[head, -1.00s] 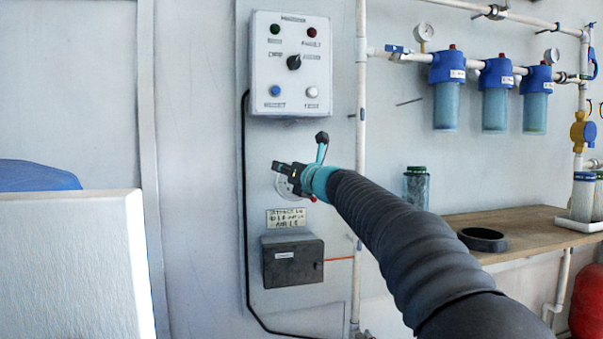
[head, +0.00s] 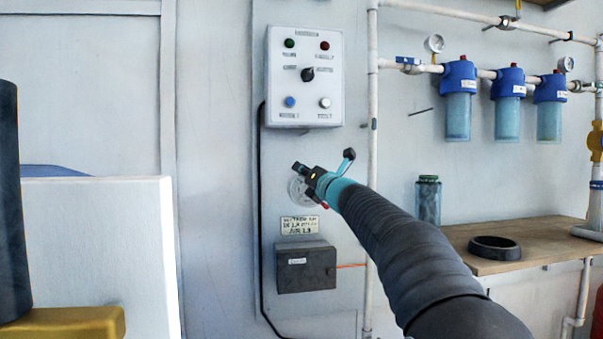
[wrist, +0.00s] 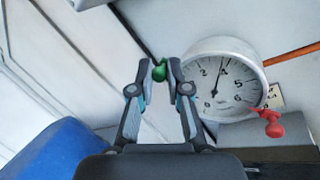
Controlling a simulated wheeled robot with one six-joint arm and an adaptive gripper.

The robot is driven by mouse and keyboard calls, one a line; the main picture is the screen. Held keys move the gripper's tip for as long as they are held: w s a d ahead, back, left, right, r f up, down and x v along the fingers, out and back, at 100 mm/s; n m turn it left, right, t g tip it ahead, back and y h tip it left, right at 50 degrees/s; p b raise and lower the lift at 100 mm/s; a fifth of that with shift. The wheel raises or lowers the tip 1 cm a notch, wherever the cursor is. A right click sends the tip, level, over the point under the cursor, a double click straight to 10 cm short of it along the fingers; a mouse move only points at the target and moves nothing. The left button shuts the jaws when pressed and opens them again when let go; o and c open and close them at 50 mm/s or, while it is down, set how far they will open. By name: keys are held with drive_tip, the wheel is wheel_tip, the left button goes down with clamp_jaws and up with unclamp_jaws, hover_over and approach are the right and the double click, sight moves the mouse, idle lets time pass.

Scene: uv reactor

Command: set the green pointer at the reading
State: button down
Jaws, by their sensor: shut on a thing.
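The round white gauge (wrist: 222,82) is on the wall panel, and my gripper partly covers it in the head view (head: 297,191). Its dial has black numbers and a thin dark needle pointing up towards the upper part of the scale. The green pointer's knob (wrist: 159,70) is beside the gauge, between my fingertips. A red knob (wrist: 270,122) stands at the gauge's other side, apart from my fingers. My gripper (wrist: 160,72) is shut on the green knob; it also shows tilted at the gauge in the head view (head: 304,172). The green pointer's tip cannot be made out.
A control box (head: 304,78) with buttons and a selector is above the gauge. A small label (head: 299,225) and a dark box (head: 305,268) are below it. A vertical white pipe (head: 372,150) runs close on the right. A wooden shelf (head: 540,240) is further right.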

drive_tip(key=c, duration=1.4)
unclamp_jaws()
drive_tip(key=shift+a, duration=0.15)
drive_tip(key=shift+c, duration=0.2)
drive_tip(key=shift+s, duration=0.15)
drive_tip(key=v, duration=1.2)
